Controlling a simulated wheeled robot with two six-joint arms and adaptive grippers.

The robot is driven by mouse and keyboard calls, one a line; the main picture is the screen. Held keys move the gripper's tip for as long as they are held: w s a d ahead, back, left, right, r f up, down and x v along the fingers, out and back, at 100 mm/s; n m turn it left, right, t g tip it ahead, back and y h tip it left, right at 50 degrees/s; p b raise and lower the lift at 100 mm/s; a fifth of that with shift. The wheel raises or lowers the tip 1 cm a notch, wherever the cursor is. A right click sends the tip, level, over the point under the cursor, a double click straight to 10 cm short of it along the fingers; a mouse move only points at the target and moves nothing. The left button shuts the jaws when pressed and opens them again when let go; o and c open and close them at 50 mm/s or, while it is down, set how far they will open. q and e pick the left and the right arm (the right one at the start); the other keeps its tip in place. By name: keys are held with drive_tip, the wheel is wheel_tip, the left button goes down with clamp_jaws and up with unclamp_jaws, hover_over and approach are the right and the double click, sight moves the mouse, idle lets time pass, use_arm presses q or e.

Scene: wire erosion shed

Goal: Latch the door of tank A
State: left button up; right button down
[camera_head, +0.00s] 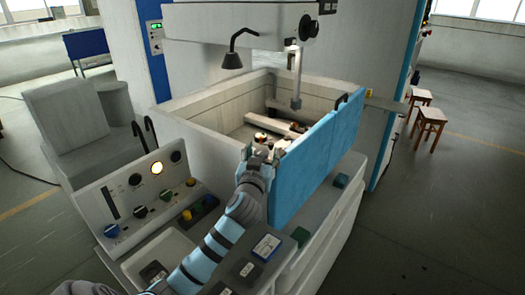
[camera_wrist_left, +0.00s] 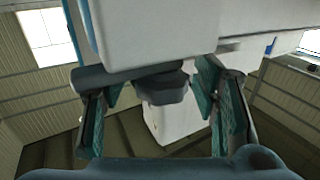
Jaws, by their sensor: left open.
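The tank (camera_head: 190,118) is a pale open-topped box, and its blue door (camera_head: 316,150) stands upright along the right-hand side. I cannot tell whether the door sits fully against the tank. My left gripper (camera_head: 262,160) is at the near end of the door, by the tank's near corner, and partly hides the place where they meet. In the left wrist view its two teal-padded fingers (camera_wrist_left: 160,98) are apart, with a dark grey knob-like part (camera_wrist_left: 166,88) between or just beyond them. I cannot tell whether they touch it. My right gripper is not in view.
A control panel (camera_head: 140,195) with knobs and a lit lamp stands left of my left arm. A black lamp (camera_head: 232,58) and the machine head (camera_head: 240,22) hang over the tank. Stools (camera_head: 430,122) stand at the right, with clear floor in front.

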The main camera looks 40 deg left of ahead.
use_arm(q)
drive_tip(key=shift+w, duration=0.15)
drive_tip(key=shift+s+r, duration=0.2)
drive_tip(key=shift+s, duration=0.2)
drive_tip(key=shift+c, duration=0.7)
drive_tip(key=c, duration=1)
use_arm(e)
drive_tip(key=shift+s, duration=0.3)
use_arm(q)
drive_tip(key=shift+f, duration=0.1)
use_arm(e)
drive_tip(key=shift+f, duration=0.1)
